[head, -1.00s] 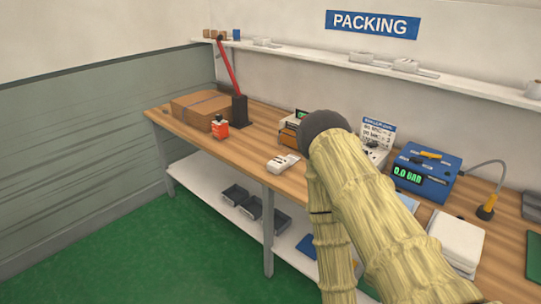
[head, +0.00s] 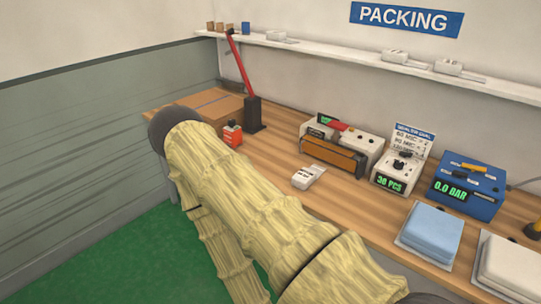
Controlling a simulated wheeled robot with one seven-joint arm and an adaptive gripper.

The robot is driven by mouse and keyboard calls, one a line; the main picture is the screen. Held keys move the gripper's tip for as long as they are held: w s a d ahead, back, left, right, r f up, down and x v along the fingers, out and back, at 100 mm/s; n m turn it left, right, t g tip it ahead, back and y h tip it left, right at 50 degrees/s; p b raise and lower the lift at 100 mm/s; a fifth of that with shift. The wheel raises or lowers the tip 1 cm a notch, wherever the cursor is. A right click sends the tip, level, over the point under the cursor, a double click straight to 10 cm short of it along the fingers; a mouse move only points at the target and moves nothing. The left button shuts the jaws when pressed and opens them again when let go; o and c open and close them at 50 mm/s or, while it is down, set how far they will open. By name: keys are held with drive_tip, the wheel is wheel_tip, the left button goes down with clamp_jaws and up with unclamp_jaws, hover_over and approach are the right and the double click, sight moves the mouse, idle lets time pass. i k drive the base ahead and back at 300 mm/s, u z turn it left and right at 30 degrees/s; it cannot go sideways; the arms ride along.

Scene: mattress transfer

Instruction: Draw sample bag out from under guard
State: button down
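A grey sealing machine (head: 361,142) stands on the bench. A long orange-brown bar with a dark edge, which looks like the guard (head: 333,155), runs along its front. I cannot make out a sample bag under this bar. A flat blue folded pack (head: 432,230) lies on a pale sheet at the right of the bench. My pale, bamboo-textured arm crosses the lower left and middle, with a dark rounded joint at its upper left end. My gripper is not visible.
A small white device (head: 308,177) lies before the machine. A dial box (head: 400,174) reading 30 PCS and a blue gauge box (head: 467,187) stand right of it. Left are an orange bottle (head: 232,134), a red-handled lever tool (head: 242,75) and a cardboard box (head: 207,107). A white pack (head: 512,262) lies far right.

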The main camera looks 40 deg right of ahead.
sight(305, 178)
drive_tip(key=z, duration=0.1)
drive_tip(key=i, duration=0.6)
drive_tip(key=z, duration=0.9)
drive_tip(key=i, duration=0.55)
drive_tip(key=z, duration=0.65)
